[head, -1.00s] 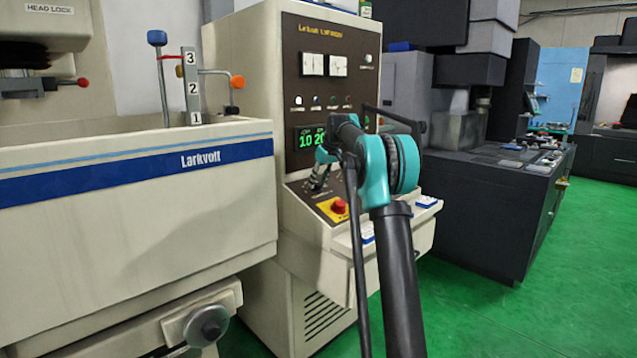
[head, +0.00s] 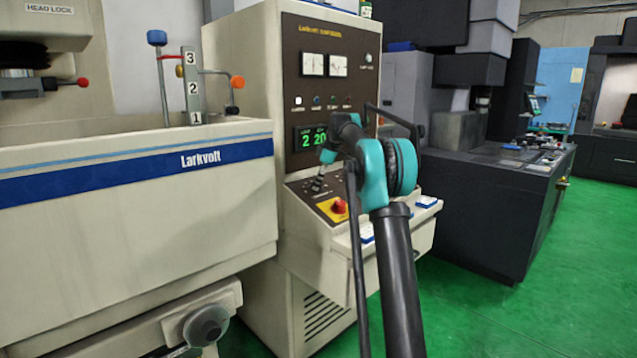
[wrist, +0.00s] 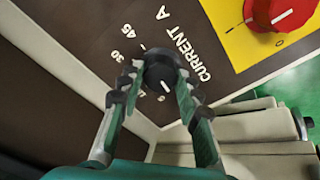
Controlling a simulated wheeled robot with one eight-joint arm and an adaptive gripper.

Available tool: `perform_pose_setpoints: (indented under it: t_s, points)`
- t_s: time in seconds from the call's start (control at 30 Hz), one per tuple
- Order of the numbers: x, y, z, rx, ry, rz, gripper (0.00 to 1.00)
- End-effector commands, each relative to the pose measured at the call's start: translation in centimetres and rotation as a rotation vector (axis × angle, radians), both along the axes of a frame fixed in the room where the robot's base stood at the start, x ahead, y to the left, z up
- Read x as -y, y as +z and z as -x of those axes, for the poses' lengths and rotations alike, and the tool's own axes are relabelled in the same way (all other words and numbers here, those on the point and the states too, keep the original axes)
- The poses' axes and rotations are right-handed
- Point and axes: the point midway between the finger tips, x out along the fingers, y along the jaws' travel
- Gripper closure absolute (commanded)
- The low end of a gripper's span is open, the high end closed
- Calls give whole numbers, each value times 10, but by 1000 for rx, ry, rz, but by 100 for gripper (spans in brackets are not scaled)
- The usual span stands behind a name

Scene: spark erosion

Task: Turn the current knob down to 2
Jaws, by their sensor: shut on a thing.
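The current knob (wrist: 161,72) is a black round knob on the dark panel, beside the lettering "CURRENT A" in the wrist view. Its white mark points toward the lower right, away from the 30 and 45 marks. My gripper (wrist: 155,85) is shut on the knob, one finger on each side. In the head view my gripper (head: 317,183) is small and partly hidden by my arm, down at the sloped panel. The green display (head: 313,138) on the cabinet reads 2 on its left side and 20 on its right, the latter partly hidden.
The machine tank (head: 130,240) stands at the left. Green floor (head: 500,315) is clear at the right.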

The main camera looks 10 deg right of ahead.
Motion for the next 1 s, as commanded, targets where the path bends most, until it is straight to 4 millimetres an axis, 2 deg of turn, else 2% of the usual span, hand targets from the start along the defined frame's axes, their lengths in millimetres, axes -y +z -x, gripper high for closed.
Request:
perform_pose_setpoints:
  t_s: [0.33, 0.77, 0.8, 0.93, 1.0]
  points:
    - [0, 0, 0, 21, 94, 28, 95]
    - [0, 0, 0, 23, 103, 30, 95]
    - [0, 0, 0, 23, 103, 30, 64]
    - [0, 0, 0, 23, 103, 30, 48]
    - [0, 0, 0, 23, 103, 30, 45]
